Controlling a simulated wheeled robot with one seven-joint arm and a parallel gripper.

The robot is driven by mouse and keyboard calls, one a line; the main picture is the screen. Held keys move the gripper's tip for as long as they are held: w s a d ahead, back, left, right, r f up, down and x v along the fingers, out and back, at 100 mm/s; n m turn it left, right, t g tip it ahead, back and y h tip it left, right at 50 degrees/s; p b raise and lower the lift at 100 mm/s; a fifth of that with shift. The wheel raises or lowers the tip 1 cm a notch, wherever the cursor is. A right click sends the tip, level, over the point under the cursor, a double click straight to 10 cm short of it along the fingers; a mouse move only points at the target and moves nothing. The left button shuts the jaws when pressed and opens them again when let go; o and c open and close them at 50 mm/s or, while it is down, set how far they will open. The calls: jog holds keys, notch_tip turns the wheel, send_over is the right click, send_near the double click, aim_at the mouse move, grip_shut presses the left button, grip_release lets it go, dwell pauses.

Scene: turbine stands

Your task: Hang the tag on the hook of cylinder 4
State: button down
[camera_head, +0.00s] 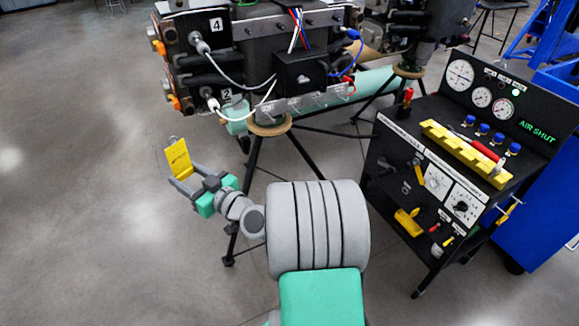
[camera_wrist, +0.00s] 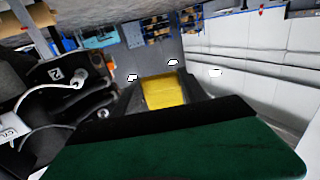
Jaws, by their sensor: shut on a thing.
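My gripper (camera_head: 178,168) is shut on the yellow tag (camera_head: 179,157) and holds it in the air, left of and below the turbine stand. The tag also shows between the fingers in the wrist view (camera_wrist: 164,93). A thin loop stands at the tag's top in the head view. Cylinder 4 (camera_head: 215,26) is marked by a white label at the upper left of the dark turbine block, with a grey connector and cable below the label. Cylinder 2 (camera_head: 226,96) is marked lower on the same block. I cannot clearly make out the hook of cylinder 4.
The turbine block (camera_head: 270,45) stands on a black tripod (camera_head: 253,175), with cables hanging at its front. A black control panel cart (camera_head: 430,160) with gauges stands at the right. The floor (camera_head: 75,180) at the left is clear.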

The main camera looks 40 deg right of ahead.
jog(key=s+d+f+m+h+b, duration=0.2)
jog(key=d+f+h+b, duration=0.15)
jog(key=d, duration=0.65)
jog(key=s+d+f+m+h+b, duration=0.15)
jog(key=d+f+b, duration=0.3)
jog(key=d, duration=0.45)
jog(key=s+d+f+m+h+b, duration=0.1)
jog(key=d+f+m+h+b, duration=0.2)
jog(key=d, duration=0.7)
jog(key=shift+n+h, duration=0.3)
jog(key=shift+n, duration=0.15)
jog(key=x, duration=0.4)
jog(key=shift+w+d+r, duration=0.1)
jog(key=shift+w+r, duration=0.1)
jog(key=shift+f+b, duration=0.1)
jog(key=shift+b, duration=0.45)
jog(key=shift+w+b, duration=0.25)
jog(key=shift+b, duration=0.15)
jog(key=shift+w+d+b, duration=0.15)
jog(key=shift+w+b, duration=0.1)
jog(key=shift+b, duration=0.3)
jog(key=c, duration=0.6)
grip_release()
